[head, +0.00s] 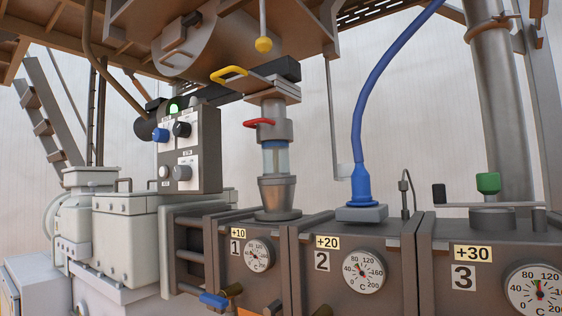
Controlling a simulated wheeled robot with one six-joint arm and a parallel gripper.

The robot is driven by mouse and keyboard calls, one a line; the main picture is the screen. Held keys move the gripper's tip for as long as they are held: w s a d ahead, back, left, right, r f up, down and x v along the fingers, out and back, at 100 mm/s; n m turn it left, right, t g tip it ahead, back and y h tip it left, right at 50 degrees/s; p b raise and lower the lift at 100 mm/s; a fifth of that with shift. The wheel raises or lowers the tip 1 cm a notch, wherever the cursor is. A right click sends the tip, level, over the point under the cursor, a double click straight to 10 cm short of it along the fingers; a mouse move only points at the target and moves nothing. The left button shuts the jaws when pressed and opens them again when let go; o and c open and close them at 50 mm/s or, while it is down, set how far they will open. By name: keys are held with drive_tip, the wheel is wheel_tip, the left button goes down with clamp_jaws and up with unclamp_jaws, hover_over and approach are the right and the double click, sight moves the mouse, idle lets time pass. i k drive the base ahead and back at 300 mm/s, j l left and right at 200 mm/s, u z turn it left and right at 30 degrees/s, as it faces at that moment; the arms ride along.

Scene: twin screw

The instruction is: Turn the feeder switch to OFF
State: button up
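A grey control box (203,150) stands left of centre, on the machine. Its face carries a blue knob (160,135) at upper left and a black knob (182,129) at upper right. Below are a small round control (164,172) and a grey knob (182,172). A green lamp (173,108) is lit above the knobs. The labels are too small to read, so I cannot tell which knob is the feeder switch or how it is set. My gripper is not in view.
Barrel blocks numbered 1, 2 and 3 with dial gauges (363,271) run across the front. A feed column (276,190) with a red handle (259,122) rises right of the box. A blue hose (372,100) and a brown overhead structure (240,30) bound the space.

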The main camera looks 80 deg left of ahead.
sight(180, 129)
drive_tip(key=u, duration=2.75)
